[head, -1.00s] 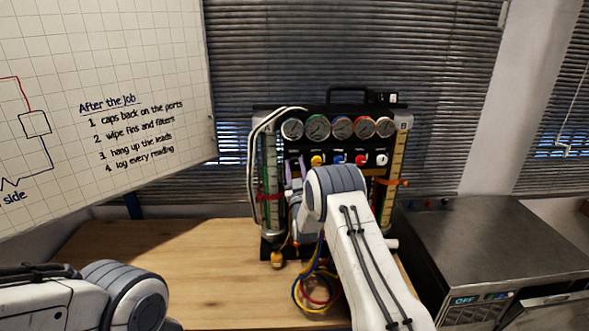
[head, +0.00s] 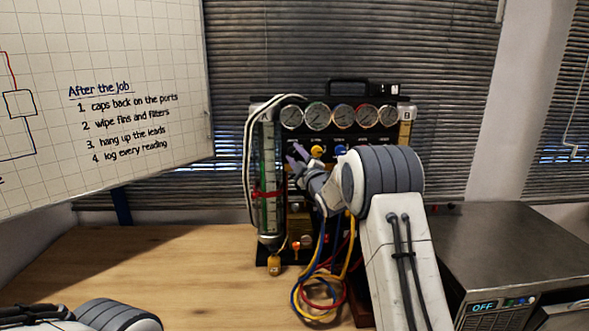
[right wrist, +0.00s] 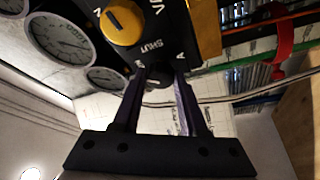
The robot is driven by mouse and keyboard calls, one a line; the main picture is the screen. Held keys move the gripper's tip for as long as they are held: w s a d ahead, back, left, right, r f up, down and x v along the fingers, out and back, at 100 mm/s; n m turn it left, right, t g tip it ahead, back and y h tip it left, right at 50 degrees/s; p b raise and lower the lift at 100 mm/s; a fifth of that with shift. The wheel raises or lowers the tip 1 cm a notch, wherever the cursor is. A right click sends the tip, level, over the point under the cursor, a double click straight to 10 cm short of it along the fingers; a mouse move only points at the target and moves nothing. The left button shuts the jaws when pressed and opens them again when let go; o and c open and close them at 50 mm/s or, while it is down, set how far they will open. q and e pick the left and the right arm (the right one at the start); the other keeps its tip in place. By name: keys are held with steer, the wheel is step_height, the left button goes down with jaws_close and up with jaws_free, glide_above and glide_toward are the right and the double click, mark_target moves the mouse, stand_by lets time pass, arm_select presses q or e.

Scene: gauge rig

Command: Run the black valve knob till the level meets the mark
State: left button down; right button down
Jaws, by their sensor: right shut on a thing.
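The gauge panel (head: 345,135) stands on the wooden bench with a sight tube (head: 267,165) marked A on its left side. A red mark band (head: 267,195) goes around this tube. A green strip shows in the tube, but I cannot tell where the level stands. My right gripper (head: 297,154) is at the panel's left part, beside tube A. In the right wrist view its purple fingers are shut on the black valve knob (right wrist: 158,76), below the word SHUT. The knob is mostly hidden in the head view. My left gripper is out of view.
Several dials (head: 343,116) line the panel top, with a yellow knob (head: 317,151) right of my gripper. Coloured hoses (head: 318,298) hang in front. My right arm hides much of column B. A steel unit (head: 515,250) stands right; the bench's left is clear.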

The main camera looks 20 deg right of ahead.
steer(key=n+b, duration=0.1)
steer(key=n, duration=0.1)
steer(key=n+g+b, duration=0.1)
steer(key=n, duration=0.1)
steer(key=shift+g+y+b, duration=0.3)
steer(key=shift+r+n, duration=0.1)
steer(key=shift+n, duration=0.6)
steer(key=shift+r+n+g+b, duration=0.1)
steer(key=shift+n+g+b, duration=0.45)
steer(key=shift+n, duration=0.55)
steer(key=shift+c, duration=2.2)
jaws_free()
